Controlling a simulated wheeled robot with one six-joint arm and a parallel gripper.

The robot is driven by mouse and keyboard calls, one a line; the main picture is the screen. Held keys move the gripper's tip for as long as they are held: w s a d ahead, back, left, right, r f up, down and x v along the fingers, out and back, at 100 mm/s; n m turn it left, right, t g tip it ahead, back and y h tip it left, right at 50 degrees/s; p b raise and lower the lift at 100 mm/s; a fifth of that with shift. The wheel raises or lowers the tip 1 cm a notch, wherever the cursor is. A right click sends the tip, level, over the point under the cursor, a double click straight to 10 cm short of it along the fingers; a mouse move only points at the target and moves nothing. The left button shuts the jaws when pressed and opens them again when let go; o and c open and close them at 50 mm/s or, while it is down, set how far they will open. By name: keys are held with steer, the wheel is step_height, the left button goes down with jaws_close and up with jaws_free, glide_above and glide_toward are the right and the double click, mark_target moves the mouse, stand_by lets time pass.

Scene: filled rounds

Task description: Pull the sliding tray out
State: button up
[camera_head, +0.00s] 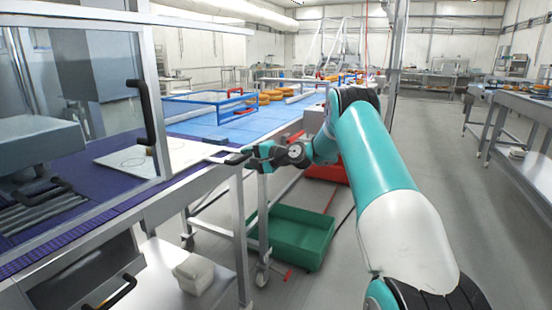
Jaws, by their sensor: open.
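A flat white panel (190,152), which looks like the sliding tray, lies level at the machine's side, above the purple belt. A small light block and a thin curved line show on it. My gripper (238,158) is at the right end of the panel, close to its edge. Its dark fingers are open and point left. I cannot tell whether they touch the panel or stand around its edge. My teal and white arm reaches in from the lower right.
A clear-doored frame with a black handle (146,112) stands left of the panel. Below are a green bin (292,238), a red bin (327,168) and a steel shelf with a pale block (194,273). A blue belt (240,124) runs behind. The aisle floor (440,170) at right is clear.

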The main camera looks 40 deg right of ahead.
steer(key=v, duration=1.3)
steer(key=shift+s+b, duration=0.25)
steer(key=shift+b, duration=0.2)
steer(key=shift+d, duration=0.1)
steer(key=s+a+r+n+g+y+p, duration=0.1)
steer(key=s+a+r+n+g+p, duration=0.25)
steer(key=a, duration=1.15)
steer(key=s+a+r+n+g+y+p, duration=0.15)
steer(key=a+r+n+g, duration=0.45)
steer(key=a, duration=0.9)
steer(key=s+a+r+n+g+p, duration=0.25)
steer(key=s+a+n, duration=0.35)
steer(key=s+a, duration=0.3)
steer(key=s+a+n+g+h+p, duration=0.1)
steer(key=s+n+h, duration=0.1)
steer(key=s, duration=0.6)
steer(key=s+a+r+n+g+h+p, duration=0.1)
steer(key=s+a+n+p, duration=0.1)
steer(key=s, duration=0.7)
steer(key=shift+a+r+n+g+h, duration=0.2)
steer(key=shift+r+n+g+h, duration=0.15)
steer(key=shift+n, duration=0.5)
